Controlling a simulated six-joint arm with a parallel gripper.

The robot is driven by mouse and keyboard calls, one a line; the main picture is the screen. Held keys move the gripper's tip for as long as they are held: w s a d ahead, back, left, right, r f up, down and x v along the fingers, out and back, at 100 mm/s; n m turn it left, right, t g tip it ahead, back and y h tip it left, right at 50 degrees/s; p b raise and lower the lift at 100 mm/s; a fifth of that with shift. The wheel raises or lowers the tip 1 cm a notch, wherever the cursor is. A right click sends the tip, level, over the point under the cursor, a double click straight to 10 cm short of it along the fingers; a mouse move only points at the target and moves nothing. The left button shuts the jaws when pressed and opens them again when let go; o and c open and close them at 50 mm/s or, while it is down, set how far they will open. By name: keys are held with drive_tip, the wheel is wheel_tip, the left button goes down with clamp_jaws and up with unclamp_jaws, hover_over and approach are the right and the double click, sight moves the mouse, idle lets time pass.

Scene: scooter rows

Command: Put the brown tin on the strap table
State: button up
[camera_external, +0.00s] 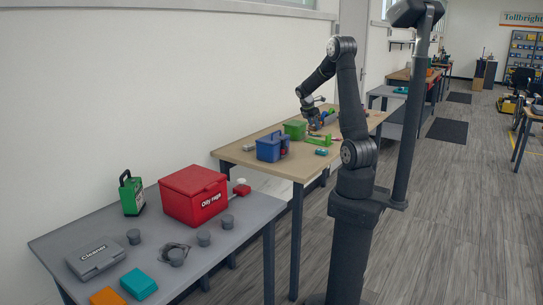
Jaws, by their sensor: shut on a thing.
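My gripper (314,124) is above or at the far part of the wooden table (235,150), just right of a green bin. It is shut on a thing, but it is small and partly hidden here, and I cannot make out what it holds. I cannot pick out a brown tin anywhere in view. No table carries a readable strap label, so I cannot tell which one is the strap table.
The wooden table holds a blue caddy (268,147), a green bin (295,130) and small green parts (320,141). The near grey table (222,252) holds a red "Oily rags" box (194,196), a grey "Cleaner" case (95,258) and several grey pots. More tables stand farther back.

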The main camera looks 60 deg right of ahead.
hover_over(294, 147)
drive_tip(key=a, duration=0.2)
drive_tip(key=f, duration=0.7)
drive_tip(key=shift+d, duration=0.2)
drive_tip(key=shift+w+f, duration=0.1)
drive_tip(key=shift+f, duration=1.85)
drive_tip(key=o, duration=1)
drive_tip(key=shift+f, duration=0.15)
drive_tip(key=v, duration=1.2)
